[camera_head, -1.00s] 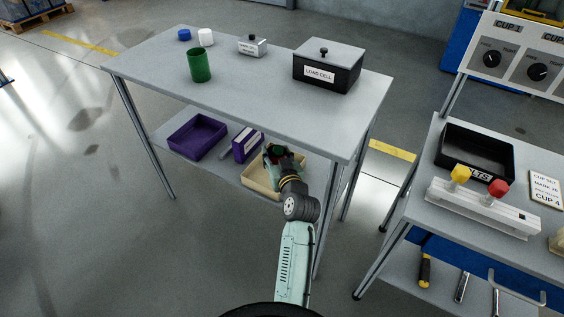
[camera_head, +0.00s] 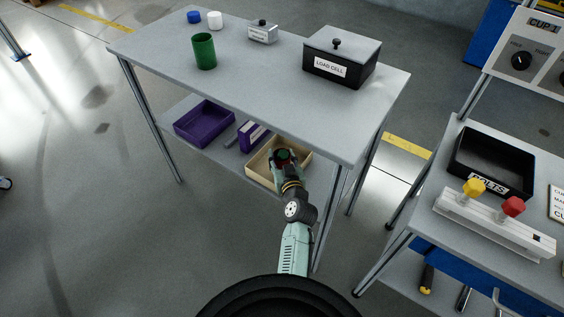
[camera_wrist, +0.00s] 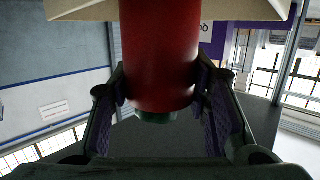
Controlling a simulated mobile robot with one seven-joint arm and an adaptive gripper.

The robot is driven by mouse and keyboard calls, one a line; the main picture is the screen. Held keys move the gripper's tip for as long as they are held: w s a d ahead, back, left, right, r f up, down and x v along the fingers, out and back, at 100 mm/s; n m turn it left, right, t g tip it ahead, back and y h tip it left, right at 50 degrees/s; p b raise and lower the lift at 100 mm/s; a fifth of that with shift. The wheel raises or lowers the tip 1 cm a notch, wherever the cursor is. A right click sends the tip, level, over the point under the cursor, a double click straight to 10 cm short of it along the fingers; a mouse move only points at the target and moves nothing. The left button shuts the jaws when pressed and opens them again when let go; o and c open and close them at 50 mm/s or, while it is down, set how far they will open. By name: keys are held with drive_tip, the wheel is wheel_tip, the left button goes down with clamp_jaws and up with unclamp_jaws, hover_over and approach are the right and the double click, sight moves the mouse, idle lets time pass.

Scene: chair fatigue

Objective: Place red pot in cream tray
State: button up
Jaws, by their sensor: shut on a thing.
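The red pot (camera_wrist: 160,60) fills the upper middle of the wrist view, between the two fingers of my gripper (camera_wrist: 165,105), which is shut on it. In the head view my gripper (camera_head: 284,160) reaches under the tabletop at the cream tray (camera_head: 258,166); only a small dark red and green patch of the pot (camera_head: 283,154) shows there. The tray sits on the lower shelf, and its cream edge (camera_wrist: 85,8) crosses the top of the wrist view behind the pot. I cannot tell whether the pot touches the tray floor.
A purple tray (camera_head: 204,122) and a purple box (camera_head: 252,136) are left of the cream tray. The tabletop (camera_head: 260,80) overhangs the shelf, with a green cup (camera_head: 204,51) and load cell box (camera_head: 341,57) on top. Table legs (camera_head: 335,215) stand close right of my arm.

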drive_tip(key=shift+f, duration=1.15)
drive_tip(key=shift+f+b, duration=0.25)
drive_tip(key=shift+b, duration=0.1)
drive_tip(key=o, duration=1.2)
drive_tip(key=shift+r, duration=0.1)
